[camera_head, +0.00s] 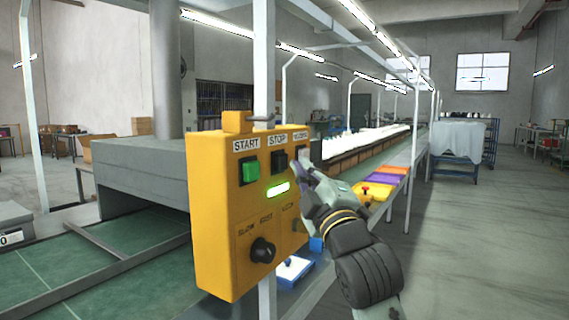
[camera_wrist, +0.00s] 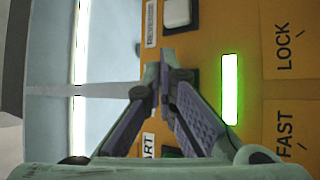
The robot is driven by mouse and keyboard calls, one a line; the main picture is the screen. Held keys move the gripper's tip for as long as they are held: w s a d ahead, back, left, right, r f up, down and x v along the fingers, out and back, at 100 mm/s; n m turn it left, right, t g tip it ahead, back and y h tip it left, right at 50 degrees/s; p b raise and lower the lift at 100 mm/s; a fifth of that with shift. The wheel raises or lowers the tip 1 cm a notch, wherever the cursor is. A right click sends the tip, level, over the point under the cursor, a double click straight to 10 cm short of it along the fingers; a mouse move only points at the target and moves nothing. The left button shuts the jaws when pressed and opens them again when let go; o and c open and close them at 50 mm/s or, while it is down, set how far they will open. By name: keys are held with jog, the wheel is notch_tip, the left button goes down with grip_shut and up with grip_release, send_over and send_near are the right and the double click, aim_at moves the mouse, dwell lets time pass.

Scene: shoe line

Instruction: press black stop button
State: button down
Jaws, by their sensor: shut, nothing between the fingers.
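The black stop button (camera_head: 278,162) sits under the STOP label on the yellow control box (camera_head: 222,215) in the head view. My gripper (camera_head: 306,167) is shut and empty, in front of the box's right side, with its tips to the right of the stop button. In the wrist view my gripper (camera_wrist: 166,54) points at the box face, between a white button (camera_wrist: 176,12) and the partly covered START label (camera_wrist: 148,145). The fingers hide most of the stop button's area there. I cannot tell whether the tips touch the box.
A green START button (camera_head: 249,171) is left of the stop button. A lit green indicator (camera_head: 278,188) and a black knob (camera_head: 263,250) are below. A white post (camera_head: 264,70) stands behind the box. Coloured trays (camera_head: 378,183) lie on the line behind my gripper.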

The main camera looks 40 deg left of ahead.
jog(key=shift+a, duration=0.1)
jog(key=shift+s+a, duration=0.1)
jog(key=shift+a, duration=0.25)
jog(key=shift+s+a, duration=0.15)
jog(key=shift+a, duration=0.4)
dwell(1.2)
jog(key=shift+d, duration=0.15)
jog(key=shift+w+d, duration=0.2)
jog(key=shift+d, duration=0.6)
jog(key=shift+d, duration=0.1)
jog(key=d, duration=0.2)
jog(key=w+d+b, duration=0.1)
jog(key=d, duration=0.1)
jog(key=shift+w+d, duration=0.1)
jog(key=shift+d, duration=0.25)
dwell(0.4)
